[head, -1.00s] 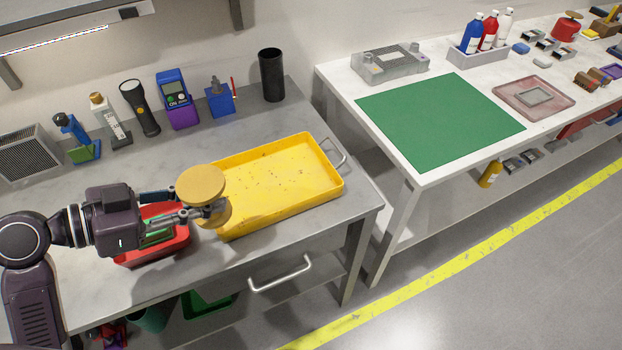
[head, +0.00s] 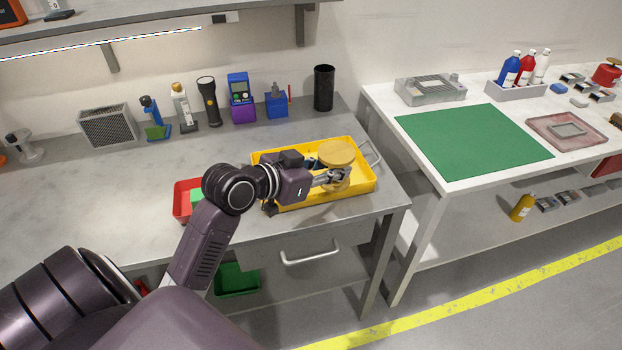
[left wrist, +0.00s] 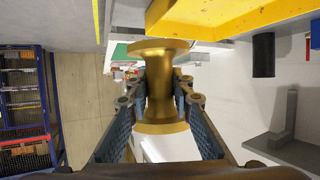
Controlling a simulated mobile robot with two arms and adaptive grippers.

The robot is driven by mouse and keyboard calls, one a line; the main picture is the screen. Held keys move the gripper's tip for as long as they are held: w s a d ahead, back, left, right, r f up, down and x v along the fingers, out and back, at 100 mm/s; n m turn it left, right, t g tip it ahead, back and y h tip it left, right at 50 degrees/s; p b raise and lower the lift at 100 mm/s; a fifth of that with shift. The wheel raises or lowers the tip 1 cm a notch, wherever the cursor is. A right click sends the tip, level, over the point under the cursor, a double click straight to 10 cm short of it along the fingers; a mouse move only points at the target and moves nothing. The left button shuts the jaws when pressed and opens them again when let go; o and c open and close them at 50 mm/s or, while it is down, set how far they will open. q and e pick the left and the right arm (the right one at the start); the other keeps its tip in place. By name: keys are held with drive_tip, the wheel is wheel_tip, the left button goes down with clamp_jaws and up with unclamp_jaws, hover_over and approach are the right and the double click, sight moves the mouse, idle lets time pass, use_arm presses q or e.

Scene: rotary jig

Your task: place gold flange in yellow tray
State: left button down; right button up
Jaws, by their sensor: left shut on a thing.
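The gold flange (head: 337,156) is a spool shape with a wide round top. My left gripper (head: 335,178) is shut on it and holds it upright over the yellow tray (head: 365,187). In the left wrist view the fingers (left wrist: 158,100) grip the narrow waist of the flange (left wrist: 158,85), and the yellow tray (left wrist: 225,18) shows at the top. I cannot tell whether the flange touches the tray floor. My arm hides part of the tray's left side. My right gripper is not in view.
A red bin (head: 184,204) stands left of the tray, partly behind my arm. A black cylinder (head: 324,88), a blue holder (head: 277,105) and a flashlight (head: 208,102) stand along the back. A white table with a green mat (head: 470,140) is at the right.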

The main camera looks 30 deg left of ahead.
sight(324, 145)
use_arm(q)
drive_tip(key=w+a+r+n+y, duration=0.1)
drive_tip(key=a, duration=0.1)
drive_tip(key=w+a+r+n+y, duration=0.1)
drive_tip(key=w+y, duration=0.1)
drive_tip(key=shift+w+a+r+n, duration=0.15)
drive_tip(key=shift+a+r+n, duration=0.15)
drive_tip(key=shift+a+r, duration=0.1)
drive_tip(key=w+a+r+n+y, duration=0.3)
drive_tip(key=a+r+n+y, duration=0.15)
drive_tip(key=a+r, duration=0.2)
drive_tip(key=shift+n+g+y, duration=0.25)
drive_tip(key=shift+g+y, duration=0.15)
drive_tip(key=shift+y, duration=0.25)
wheel_tip(324, 145, down, 14)
drive_tip(key=shift+w+a+r+b, duration=0.1)
drive_tip(key=shift+r+b, duration=0.05)
drive_tip(key=shift+b, duration=0.35)
wheel_tip(324, 145, down, 5)
drive_tip(key=shift+f, duration=0.1)
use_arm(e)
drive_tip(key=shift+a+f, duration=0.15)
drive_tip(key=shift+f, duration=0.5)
use_arm(q)
drive_tip(key=c, duration=1.7)
unclamp_jaws()
